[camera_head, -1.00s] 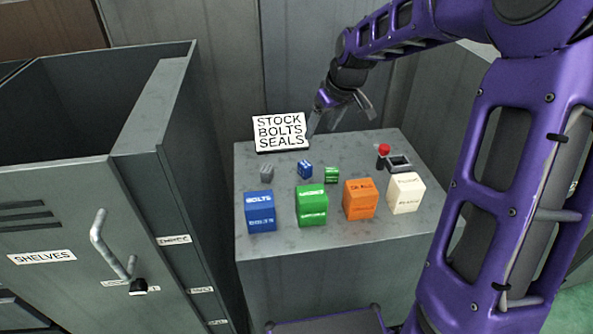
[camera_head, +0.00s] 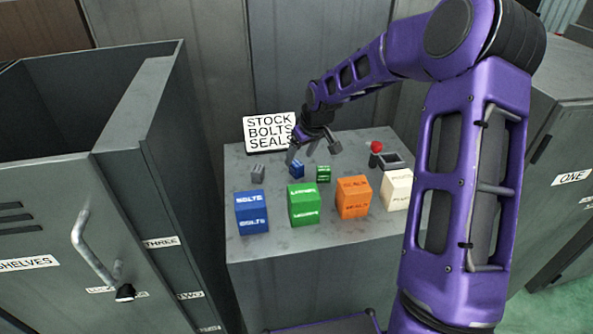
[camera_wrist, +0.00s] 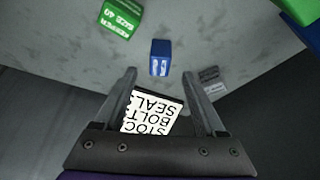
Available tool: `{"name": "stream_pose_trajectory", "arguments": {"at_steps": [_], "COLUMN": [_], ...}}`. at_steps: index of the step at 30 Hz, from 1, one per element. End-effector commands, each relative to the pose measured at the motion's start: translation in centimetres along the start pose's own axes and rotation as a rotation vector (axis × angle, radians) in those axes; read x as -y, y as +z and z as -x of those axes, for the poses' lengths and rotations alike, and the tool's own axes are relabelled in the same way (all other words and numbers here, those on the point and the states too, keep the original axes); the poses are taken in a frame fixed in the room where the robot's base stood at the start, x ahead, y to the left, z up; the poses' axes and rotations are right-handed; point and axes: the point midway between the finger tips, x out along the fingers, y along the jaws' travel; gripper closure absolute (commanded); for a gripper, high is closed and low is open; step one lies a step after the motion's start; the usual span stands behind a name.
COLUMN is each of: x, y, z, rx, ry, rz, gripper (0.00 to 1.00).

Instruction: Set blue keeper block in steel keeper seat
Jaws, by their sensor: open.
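The small blue keeper block (camera_head: 297,171) stands on the grey cabinet top, between a small grey block and a small green block. In the wrist view the blue block (camera_wrist: 160,57) lies just beyond the fingertips, roughly centred between them. My gripper (camera_head: 314,154) is open and empty, above and slightly behind the blue block in the head view. Its two fingers (camera_wrist: 159,76) also show spread in the wrist view. A dark grey frame with an opening (camera_head: 390,160) sits at the back right; I cannot tell whether it is the steel keeper seat.
The small grey block (camera_head: 257,173) and small green block (camera_head: 323,173) flank the blue one. Large blue (camera_head: 252,212), green (camera_head: 304,205), orange (camera_head: 353,197) and cream (camera_head: 397,189) blocks stand in front. A sign (camera_head: 262,133) stands behind; a red knob (camera_head: 376,147) is beside the frame.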

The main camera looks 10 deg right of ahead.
Motion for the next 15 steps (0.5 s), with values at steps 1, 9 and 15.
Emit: {"name": "stream_pose_trajectory", "arguments": {"at_steps": [1,9,15], "x": [0.0,-0.1,-0.1], "y": [0.2,0.2,0.2], "z": [-1.1,-4.0,-3.9], "rx": [0.002,0.001,0.0], "ry": [-0.003,0.0,0.0], "rz": [-0.001,0.0,-0.001], "gripper": [0.28,0.28,0.35]}}
